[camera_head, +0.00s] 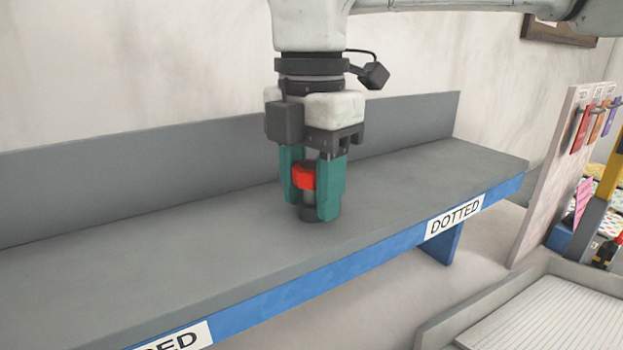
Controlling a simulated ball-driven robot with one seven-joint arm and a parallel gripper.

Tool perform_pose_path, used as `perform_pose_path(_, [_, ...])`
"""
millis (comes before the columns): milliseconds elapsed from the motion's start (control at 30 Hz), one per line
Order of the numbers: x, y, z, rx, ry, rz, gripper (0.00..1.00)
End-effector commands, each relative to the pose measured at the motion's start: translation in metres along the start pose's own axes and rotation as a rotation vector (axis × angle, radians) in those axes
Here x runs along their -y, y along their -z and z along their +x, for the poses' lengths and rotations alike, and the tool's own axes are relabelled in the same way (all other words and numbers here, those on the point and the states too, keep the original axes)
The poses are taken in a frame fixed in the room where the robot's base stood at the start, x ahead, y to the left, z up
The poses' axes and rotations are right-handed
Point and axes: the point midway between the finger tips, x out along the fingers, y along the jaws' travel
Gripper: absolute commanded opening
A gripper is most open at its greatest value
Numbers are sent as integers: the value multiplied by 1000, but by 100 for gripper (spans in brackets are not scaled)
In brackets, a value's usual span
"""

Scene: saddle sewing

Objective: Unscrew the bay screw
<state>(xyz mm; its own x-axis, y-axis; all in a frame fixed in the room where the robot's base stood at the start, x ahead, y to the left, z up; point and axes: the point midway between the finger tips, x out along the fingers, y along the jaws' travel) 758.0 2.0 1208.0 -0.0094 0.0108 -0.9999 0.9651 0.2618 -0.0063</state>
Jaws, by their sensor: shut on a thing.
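My gripper (316,192) points straight down over a grey shelf (420,180) with a blue front edge. Its two teal fingers are shut on a small upright piece with a red top (304,175), which I take to be the bay screw. Below the red top is a grey shaft and a dark round base (307,213) at the shelf surface. The fingers hide much of the piece. I cannot tell whether the base is fixed in the shelf or only touches it.
A "DOTTED" label (456,217) and a partly cut-off label (180,338) mark the shelf's front edge. A grey back panel (130,150) runs behind. A board with hanging colored items (580,130) stands at the right, above a pale tray (550,315). The shelf beside my gripper is clear.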

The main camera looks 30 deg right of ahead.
Motion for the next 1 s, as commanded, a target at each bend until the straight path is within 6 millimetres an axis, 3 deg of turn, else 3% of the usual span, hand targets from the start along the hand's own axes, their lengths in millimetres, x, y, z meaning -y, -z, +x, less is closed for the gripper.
perform_pose_path(400, [0,0,-7,16,-7,-272,10])
perform_pose_path(767, [0,1,-8,13,-10,-293,10])
perform_pose_path(1000, [0,1,-10,11,-9,-465,10])
